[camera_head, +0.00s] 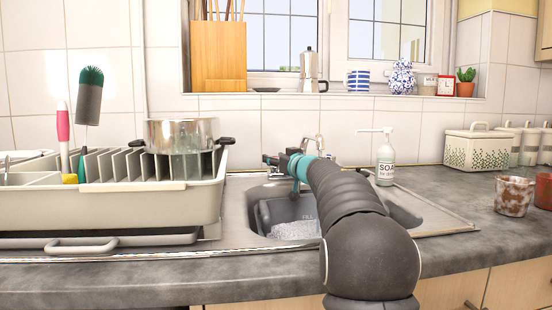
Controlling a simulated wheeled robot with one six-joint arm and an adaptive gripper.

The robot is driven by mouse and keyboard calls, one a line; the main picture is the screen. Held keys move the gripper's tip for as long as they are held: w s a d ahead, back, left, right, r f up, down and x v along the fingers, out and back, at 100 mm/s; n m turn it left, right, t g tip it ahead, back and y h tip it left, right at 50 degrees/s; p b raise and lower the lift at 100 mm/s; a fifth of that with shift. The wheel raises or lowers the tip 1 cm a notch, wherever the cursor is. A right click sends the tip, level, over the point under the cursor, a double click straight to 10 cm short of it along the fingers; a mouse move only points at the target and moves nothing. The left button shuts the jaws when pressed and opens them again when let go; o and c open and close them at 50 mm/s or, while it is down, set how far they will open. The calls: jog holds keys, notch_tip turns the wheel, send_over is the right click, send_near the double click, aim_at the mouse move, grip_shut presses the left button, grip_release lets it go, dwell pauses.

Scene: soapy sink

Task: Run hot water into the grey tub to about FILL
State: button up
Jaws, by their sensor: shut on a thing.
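The dark grey tub (262,214) sits in the sink basin, partly hidden behind my arm. A pale, foamy-looking patch (293,230) shows at its near side. The water level and any FILL mark cannot be made out. The chrome tap (319,144) stands at the back of the sink, largely covered by my arm. My gripper (272,160) is above the back of the basin, beside the tap, and shut on what looks like part of the tap. The held part is hidden, and no stream of water is clearly visible.
A dish rack (115,207) with a steel pot (180,136) stands left of the sink. A soap bottle (385,160) stands behind the sink at right. Two rusty-brown pots, including one mottled pot (514,196), are on the right counter. The front counter is clear.

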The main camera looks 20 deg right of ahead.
jog(key=shift+a+r+m+h, duration=0.15)
jog(key=shift+m+h, duration=0.55)
jog(key=shift+h, duration=0.4)
jog(key=h+b, duration=0.1)
jog(key=m+h+b, duration=0.1)
jog(key=shift+f+m+h, duration=0.2)
jog(key=shift+m+h, duration=0.1)
jog(key=shift+h, duration=0.1)
jog(key=m+h+b, duration=0.1)
jog(key=b, duration=0.1)
jog(key=shift+g+b, duration=0.3)
jog(key=shift+b, duration=0.05)
jog(key=shift+r+m+h, duration=0.1)
jog(key=shift+m+h, duration=0.2)
jog(key=shift+h, duration=0.2)
jog(key=o, duration=1.2)
jog(key=shift+c, duration=0.2)
